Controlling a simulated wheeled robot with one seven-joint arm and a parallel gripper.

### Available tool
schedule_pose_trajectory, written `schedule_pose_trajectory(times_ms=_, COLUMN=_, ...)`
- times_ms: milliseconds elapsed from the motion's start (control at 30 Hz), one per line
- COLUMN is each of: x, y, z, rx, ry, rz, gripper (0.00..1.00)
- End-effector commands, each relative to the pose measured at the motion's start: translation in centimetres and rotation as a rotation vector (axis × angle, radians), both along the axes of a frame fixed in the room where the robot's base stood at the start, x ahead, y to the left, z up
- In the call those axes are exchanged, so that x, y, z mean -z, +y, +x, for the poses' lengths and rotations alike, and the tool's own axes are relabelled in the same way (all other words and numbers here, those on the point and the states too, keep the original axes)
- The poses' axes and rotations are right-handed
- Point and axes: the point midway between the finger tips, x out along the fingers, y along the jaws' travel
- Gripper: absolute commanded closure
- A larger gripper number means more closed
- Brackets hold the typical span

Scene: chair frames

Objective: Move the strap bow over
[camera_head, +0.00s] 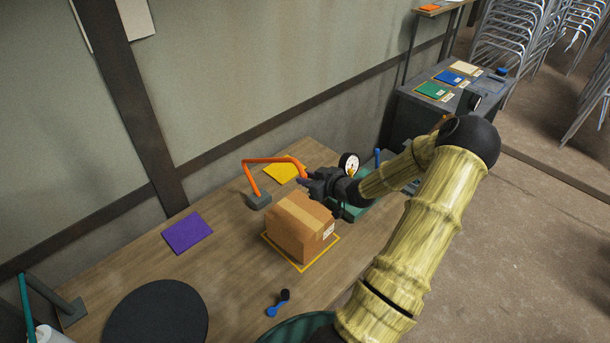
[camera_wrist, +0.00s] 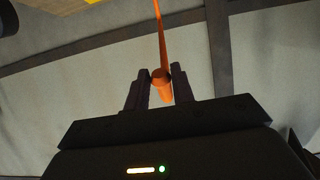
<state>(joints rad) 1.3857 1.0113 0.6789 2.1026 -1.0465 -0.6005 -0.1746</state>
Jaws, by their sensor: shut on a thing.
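The strap bow (camera_head: 273,160) is an orange bent bar. It rises from a small dark grey block (camera_head: 259,201) on the table, runs across to the right and bends down at its free end. My gripper (camera_head: 306,180) is shut on that free end, behind the cardboard box (camera_head: 299,228). In the wrist view the orange bow (camera_wrist: 161,80) sits between my two dark fingers (camera_wrist: 161,90). The box stands in front of the bow on a yellow-edged mat (camera_head: 328,247), and the bow is apart from the box top. My gripper partly hides the bow's end.
A yellow square (camera_head: 283,171) lies behind the box and a purple square (camera_head: 188,233) to the left. A round dial gauge (camera_head: 349,164) stands near my wrist. A black disc (camera_head: 155,312) and a small blue item (camera_head: 277,306) lie in front.

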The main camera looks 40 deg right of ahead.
Motion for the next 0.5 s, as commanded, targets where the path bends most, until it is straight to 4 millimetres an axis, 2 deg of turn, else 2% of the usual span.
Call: schedule_pose_trajectory(times_ms=500, x=1.8, y=-0.4, z=-2.4, rx=0.003, ry=0.002, rz=-0.001, gripper=0.88)
